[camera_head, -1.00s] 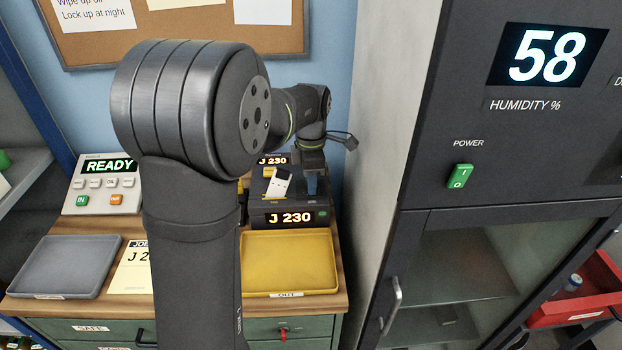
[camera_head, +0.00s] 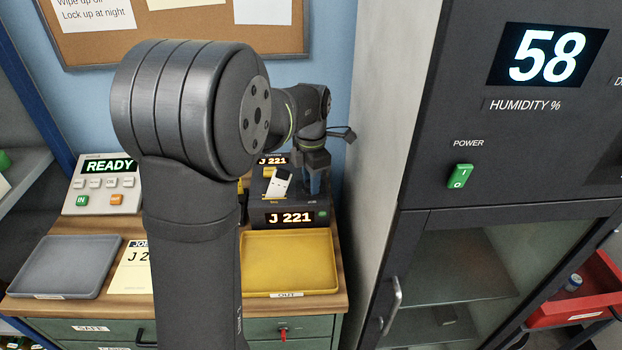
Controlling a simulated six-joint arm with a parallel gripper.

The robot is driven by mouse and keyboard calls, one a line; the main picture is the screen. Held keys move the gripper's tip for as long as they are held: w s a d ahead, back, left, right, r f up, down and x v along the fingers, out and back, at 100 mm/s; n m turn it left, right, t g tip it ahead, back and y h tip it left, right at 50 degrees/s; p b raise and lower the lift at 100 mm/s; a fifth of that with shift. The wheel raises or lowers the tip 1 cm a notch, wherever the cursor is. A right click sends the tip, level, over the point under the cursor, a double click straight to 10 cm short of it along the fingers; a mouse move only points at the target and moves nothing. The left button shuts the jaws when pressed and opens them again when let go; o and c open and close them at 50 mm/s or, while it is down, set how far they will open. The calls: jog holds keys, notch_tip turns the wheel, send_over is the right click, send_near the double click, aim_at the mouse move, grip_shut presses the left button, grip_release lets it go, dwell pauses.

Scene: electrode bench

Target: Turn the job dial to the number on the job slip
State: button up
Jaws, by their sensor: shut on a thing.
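The dark job unit (camera_head: 264,205) stands at the back of the bench behind the yellow tray. Its front display (camera_head: 290,218) reads "J 221", and the upper display (camera_head: 272,161) also reads "J 221". My gripper (camera_head: 315,186) points down at the right of the unit's top, shut on what sits there. The job dial is hidden under the jaws. The job slip (camera_head: 133,272) lies on the bench left of my arm. It reads "JO..." and "J 2", and the rest of its number is hidden by my arm.
A yellow tray (camera_head: 333,280) marked OUT and a grey tray (camera_head: 22,280) lie empty on the bench. A panel (camera_head: 104,197) shows READY. A tall dark cabinet (camera_head: 420,170) with a humidity display of 58 stands close to the right. A white device sits on the unit's top.

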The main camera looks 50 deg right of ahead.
jog(key=shift+r, duration=0.1)
jog(key=o, duration=1)
jog(key=shift+c, duration=0.2)
notch_tip(320, 180, up, 17)
jog(key=shift+r, duration=0.2)
notch_tip(320, 180, down, 18)
jog(key=shift+r, duration=0.2)
dwell(0.5)
